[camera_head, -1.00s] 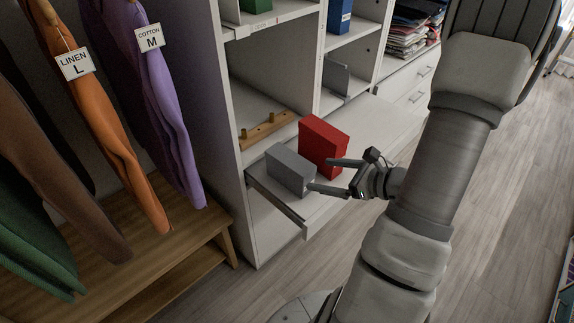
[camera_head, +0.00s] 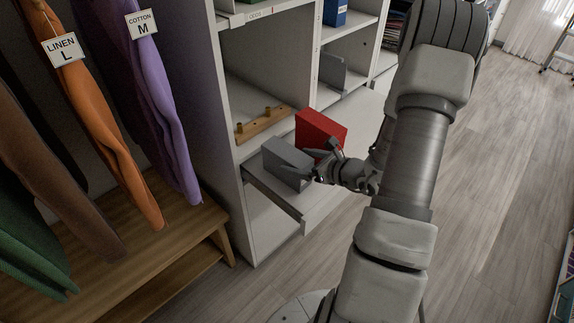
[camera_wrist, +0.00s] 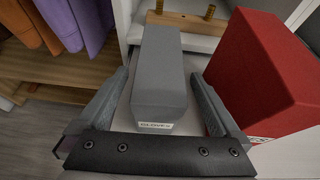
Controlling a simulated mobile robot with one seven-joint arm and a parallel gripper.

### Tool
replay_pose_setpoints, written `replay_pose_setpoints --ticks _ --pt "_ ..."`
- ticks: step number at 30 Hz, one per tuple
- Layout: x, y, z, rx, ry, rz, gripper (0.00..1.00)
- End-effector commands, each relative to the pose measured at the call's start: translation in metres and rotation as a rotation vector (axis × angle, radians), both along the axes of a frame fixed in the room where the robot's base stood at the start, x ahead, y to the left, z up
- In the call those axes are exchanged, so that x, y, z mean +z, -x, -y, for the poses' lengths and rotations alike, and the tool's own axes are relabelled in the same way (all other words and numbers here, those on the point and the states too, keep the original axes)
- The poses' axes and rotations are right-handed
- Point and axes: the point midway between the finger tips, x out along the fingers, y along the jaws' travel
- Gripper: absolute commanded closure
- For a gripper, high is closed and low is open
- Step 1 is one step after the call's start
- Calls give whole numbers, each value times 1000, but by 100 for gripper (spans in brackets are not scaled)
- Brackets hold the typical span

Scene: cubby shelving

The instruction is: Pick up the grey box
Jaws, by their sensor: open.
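The grey box (camera_head: 286,163) stands on a pulled-out white shelf or tray in the cubby unit. It also shows in the wrist view (camera_wrist: 161,75), with a small white label on its near end. My gripper (camera_head: 318,163) is at the box's near right end. In the wrist view my gripper (camera_wrist: 163,100) is open, with one finger on each side of the box's near end. Narrow gaps seem to show between fingers and box; contact cannot be told for certain.
A red box (camera_head: 319,131) stands just right of the grey box, close to my right finger in the wrist view (camera_wrist: 262,75). A wooden peg rack (camera_head: 264,125) lies behind. Hanging clothes (camera_head: 160,110) are at the left. Open floor is at the right.

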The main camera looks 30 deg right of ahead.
Motion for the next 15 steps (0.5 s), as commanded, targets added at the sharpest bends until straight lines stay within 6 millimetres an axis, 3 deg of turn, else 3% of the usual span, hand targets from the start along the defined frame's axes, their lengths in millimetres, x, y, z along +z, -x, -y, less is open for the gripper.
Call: replay_pose_setpoints --ticks 10,15 --pt "-19 -38 -17 4 -1 1 0" --pt "-20 -43 -18 1 0 1 0"
